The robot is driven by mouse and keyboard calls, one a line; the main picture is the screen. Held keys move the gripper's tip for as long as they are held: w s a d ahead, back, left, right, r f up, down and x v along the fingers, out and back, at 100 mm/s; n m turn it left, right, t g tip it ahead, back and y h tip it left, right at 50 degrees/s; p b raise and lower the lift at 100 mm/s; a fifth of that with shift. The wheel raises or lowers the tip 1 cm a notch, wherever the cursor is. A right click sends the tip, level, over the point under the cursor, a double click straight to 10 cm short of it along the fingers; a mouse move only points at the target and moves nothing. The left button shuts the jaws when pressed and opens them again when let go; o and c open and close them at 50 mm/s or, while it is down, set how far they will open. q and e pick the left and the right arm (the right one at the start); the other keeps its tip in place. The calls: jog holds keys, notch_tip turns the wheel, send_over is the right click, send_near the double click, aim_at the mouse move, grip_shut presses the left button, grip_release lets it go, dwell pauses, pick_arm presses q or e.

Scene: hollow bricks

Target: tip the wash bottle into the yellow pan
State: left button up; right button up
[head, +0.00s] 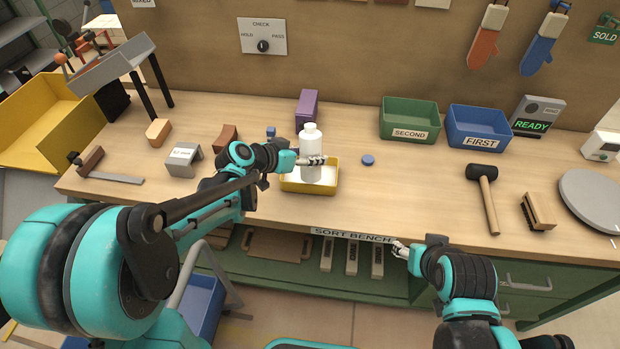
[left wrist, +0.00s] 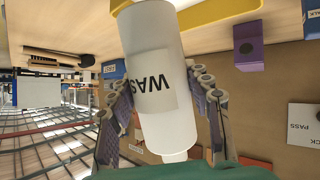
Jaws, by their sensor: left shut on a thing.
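The white wash bottle (head: 310,143) stands upright at the yellow pan (head: 312,188), its lower part in front of the pan's back wall. I cannot tell whether its base touches the pan. My left gripper (head: 312,161) is shut on the bottle's body. In the left wrist view the bottle (left wrist: 158,75) lies between the two fingers of the left gripper (left wrist: 165,108), its label partly readable as "WAS". A yellow rim of the pan (left wrist: 215,14) shows behind it. My right gripper (head: 399,249) is low in front of the bench edge; its fingers are too small to judge.
A purple block (head: 307,108) stands just behind the bottle. A blue disc (head: 368,160) lies to the right. A green bin (head: 409,120) and a blue bin (head: 485,126) stand at the back. A mallet (head: 485,195) lies at right. The bench between pan and mallet is mostly clear.

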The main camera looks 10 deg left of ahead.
aim_at(310, 136)
pick_arm(q)
jog(key=shift+w+f+m+t+b, duration=0.25)
jog(key=shift+w+t+b, duration=0.2)
jog(key=shift+b, duration=0.4)
jog(key=shift+w+a+m+t+b, duration=0.15)
jog(key=shift+w+m+t+b, duration=0.25)
jog(key=shift+b, duration=0.2)
jog(key=shift+w+r+t, duration=0.15)
jog(key=shift+w+t, duration=0.05)
jog(key=shift+t, duration=0.15)
jog(key=shift+r, duration=0.1)
notch_tip(310, 136, up, 5)
jog(key=p, duration=0.4)
